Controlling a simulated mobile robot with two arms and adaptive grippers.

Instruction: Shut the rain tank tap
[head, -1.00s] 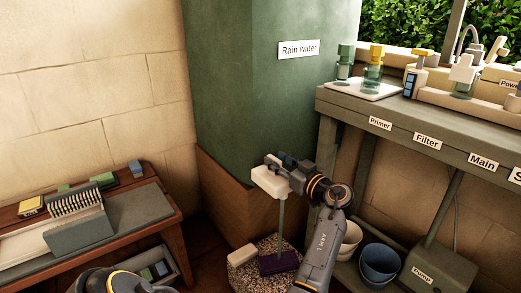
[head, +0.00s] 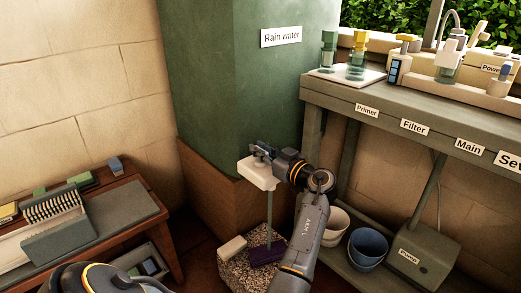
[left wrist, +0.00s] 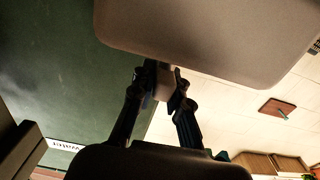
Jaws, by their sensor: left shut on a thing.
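The green rain tank (head: 235,90) carries a "Rain water" label. A cream block, which looks like its tap (head: 258,176), is at the tank's lower front corner. A thin pale-green strip (head: 269,218), which looks like running water, hangs straight down from it to a dark purple thing (head: 265,252) on a speckled stone block. My left gripper (head: 262,153) is at the top of the tap. The left wrist view shows its fingers (left wrist: 161,85) closed on a small pale piece, probably the handle, beside the large cream block (left wrist: 210,35). My right gripper is not in view.
A grey counter (head: 340,88) with labelled edge stands right of the tank. Two buckets (head: 368,248) and a grey pump box (head: 422,255) are under it, close to my left arm. A low wooden bench (head: 130,215) with a rack is at the left.

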